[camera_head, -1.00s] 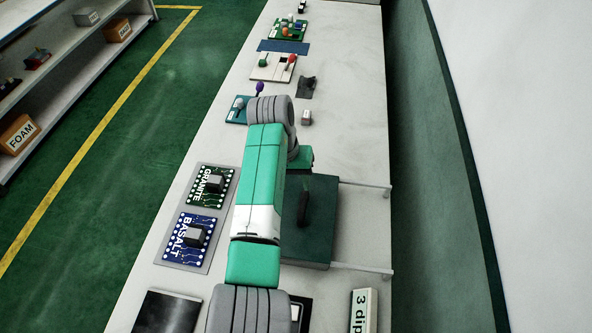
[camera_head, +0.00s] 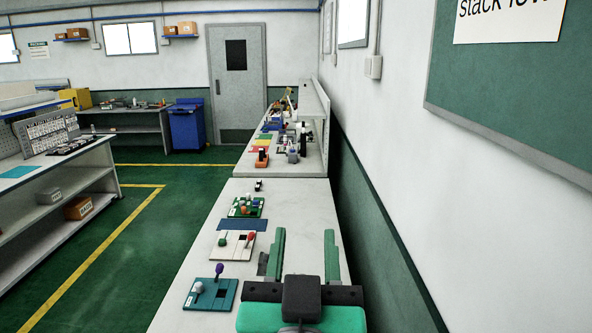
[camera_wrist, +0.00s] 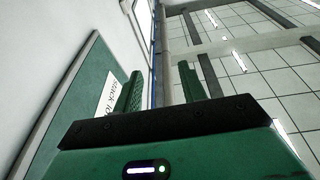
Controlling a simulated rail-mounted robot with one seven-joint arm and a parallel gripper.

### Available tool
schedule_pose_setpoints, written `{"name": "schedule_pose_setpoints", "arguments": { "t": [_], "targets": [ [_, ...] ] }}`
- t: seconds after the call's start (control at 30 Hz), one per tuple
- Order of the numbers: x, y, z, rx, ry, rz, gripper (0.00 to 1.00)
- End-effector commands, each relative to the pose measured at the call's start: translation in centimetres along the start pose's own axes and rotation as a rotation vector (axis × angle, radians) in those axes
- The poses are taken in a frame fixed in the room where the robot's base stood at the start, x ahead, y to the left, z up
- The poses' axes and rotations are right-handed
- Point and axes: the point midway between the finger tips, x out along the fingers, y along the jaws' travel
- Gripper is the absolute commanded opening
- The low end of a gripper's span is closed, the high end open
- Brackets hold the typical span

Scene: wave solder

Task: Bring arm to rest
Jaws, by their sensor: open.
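My gripper (camera_head: 304,256) is open and empty, raised above the long white bench in the head view. Its two green fingers stand well apart and point away from the camera. In the wrist view the gripper (camera_wrist: 160,88) points up toward the tiled ceiling, with nothing between the fingers. The rest of my arm is mostly out of sight below the head view.
The white bench (camera_head: 185,312) holds a teal board (camera_head: 228,297), a white board (camera_head: 239,254) and a green board (camera_head: 237,208) at left. A wall with a green notice board (camera_head: 520,100) stands close at right. Shelving (camera_head: 75,187) stands across the green floor.

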Motion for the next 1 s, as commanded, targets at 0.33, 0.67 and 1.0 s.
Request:
{"name": "schedule_pose_setpoints", "arguments": {
  "t": [0.33, 0.67, 1.0],
  "targets": [
    [-8.1, -0.6, -17.9, 0.021, 0.354, -0.060, 0.41],
    [-4.0, -0.8, -33.1, 0.031, 0.348, -0.065, 0.41],
    [-2.8, -0.9, -37.4, 0.035, 0.346, -0.067, 0.41]
  ]
}}
